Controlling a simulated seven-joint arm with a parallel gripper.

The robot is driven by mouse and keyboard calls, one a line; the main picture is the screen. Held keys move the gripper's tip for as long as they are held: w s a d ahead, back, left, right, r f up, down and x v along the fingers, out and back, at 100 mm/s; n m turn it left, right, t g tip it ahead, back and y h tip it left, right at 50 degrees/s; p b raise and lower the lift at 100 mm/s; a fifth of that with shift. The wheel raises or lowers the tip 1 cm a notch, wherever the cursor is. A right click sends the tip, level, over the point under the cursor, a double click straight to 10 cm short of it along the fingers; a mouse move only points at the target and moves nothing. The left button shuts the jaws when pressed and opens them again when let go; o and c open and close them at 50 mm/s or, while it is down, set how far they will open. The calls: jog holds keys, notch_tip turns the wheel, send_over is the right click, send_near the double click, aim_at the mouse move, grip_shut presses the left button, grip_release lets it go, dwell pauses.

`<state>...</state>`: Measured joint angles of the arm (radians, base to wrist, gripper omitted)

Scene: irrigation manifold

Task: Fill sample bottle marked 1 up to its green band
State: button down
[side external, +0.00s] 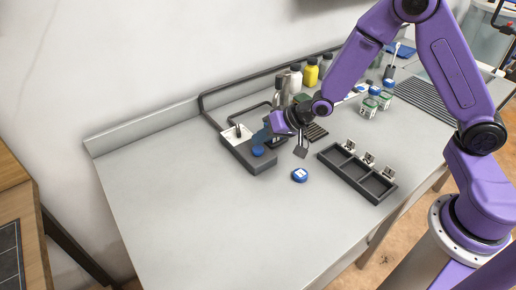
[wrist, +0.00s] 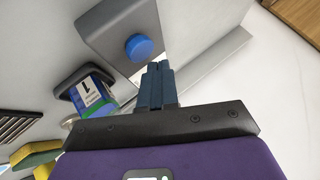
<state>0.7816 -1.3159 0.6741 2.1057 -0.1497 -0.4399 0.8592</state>
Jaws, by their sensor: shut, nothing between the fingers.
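A sample bottle with a white label marked 1 (wrist: 88,92) shows in the wrist view, in or against a dark square holder. Blue and green parts show on it; I cannot tell how full it is. A grey box (wrist: 112,22) beside it carries a round blue button (wrist: 139,47). In the side view the box (side external: 249,160) sits left of centre with its blue button (side external: 258,151) on top. My gripper (wrist: 157,72) is shut and empty, its fingertips close to the button; touching cannot be told. It also shows in the side view (side external: 263,134), partly covering the bottle's area.
A blue disc, perhaps a cap (side external: 300,175), lies on the table. A black three-compartment rack (side external: 366,185) with white cards stands to its right. The table's front left is clear.

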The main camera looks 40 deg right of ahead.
aim_at(262, 151)
jog(key=shift+r, duration=0.1)
jog(key=shift+r, duration=2.4)
jog(key=shift+s+a+r, duration=0.1)
jog(key=shift+s+r, duration=0.05)
jog(key=shift+s, duration=0.2)
jog(key=s+d+r+n+g+h, duration=0.1)
jog(key=s+d+r+n+g, duration=0.1)
jog(key=s, duration=0.8)
jog(key=s+d+r+n+g+h, duration=0.2)
jog(key=s+d+n, duration=0.2)
jog(key=s+n, duration=0.3)
jog(key=s+d+r+n+g+h, duration=0.2)
jog(key=s+d+n+g, duration=0.1)
jog(key=s, duration=1.1)
jog(key=shift+s+d+r+n, duration=0.4)
jog(key=shift+d+n, duration=0.2)
jog(key=shift+n, duration=0.6)
